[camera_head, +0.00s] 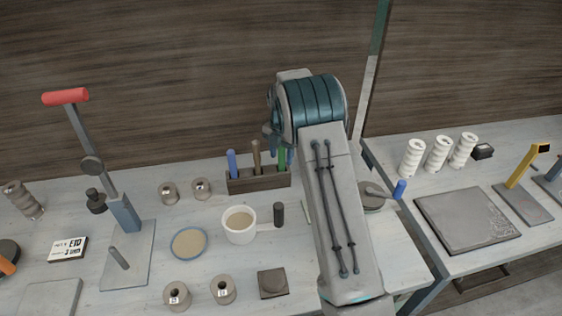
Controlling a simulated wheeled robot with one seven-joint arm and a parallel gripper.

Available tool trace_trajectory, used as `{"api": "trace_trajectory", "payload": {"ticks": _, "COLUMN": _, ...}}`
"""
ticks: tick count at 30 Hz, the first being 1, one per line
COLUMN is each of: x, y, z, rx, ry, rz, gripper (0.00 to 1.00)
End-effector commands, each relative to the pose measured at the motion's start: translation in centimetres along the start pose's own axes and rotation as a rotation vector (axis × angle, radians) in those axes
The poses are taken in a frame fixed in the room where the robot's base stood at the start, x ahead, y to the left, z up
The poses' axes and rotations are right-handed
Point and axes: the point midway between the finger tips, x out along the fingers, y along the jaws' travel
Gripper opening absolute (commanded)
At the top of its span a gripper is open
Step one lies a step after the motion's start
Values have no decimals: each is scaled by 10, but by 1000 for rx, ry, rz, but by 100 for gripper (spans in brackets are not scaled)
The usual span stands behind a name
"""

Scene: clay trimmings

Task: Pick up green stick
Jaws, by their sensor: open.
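The green stick (282,157) stands upright in the right end of a dark wooden rack (258,183). A blue stick (232,163) and a brown stick (256,156) stand in the same rack to its left. My gripper (275,141) is only partly visible beside my arm's upper end, very close to the top of the green stick. It is open. My arm covers the area right of the rack, and I cannot tell whether a finger touches the stick.
A white mug (239,226) with a dark handle stands in front of the rack, beside a blue-rimmed dish (189,243). Several small grey cylinders stand around them. A lever press (124,212) with a red grip is at left. A second table (495,263) is at right.

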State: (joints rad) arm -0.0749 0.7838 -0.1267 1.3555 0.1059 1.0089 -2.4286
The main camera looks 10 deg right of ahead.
Motion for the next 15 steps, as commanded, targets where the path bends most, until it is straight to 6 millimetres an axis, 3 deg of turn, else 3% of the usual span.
{"api": "trace_trajectory", "payload": {"ticks": 4, "x": 0, "y": 0, "z": 0, "rx": 0, "ry": 0, "rz": 0, "gripper": 48}}
{"api": "trace_trajectory", "payload": {"ticks": 9, "x": 0, "y": 0, "z": 0, "rx": 1, "ry": 0, "rz": 0, "gripper": 1}}
{"api": "trace_trajectory", "payload": {"ticks": 15, "x": -1, "y": 0, "z": 0, "rx": 1, "ry": -1, "rz": 0, "gripper": 0}}
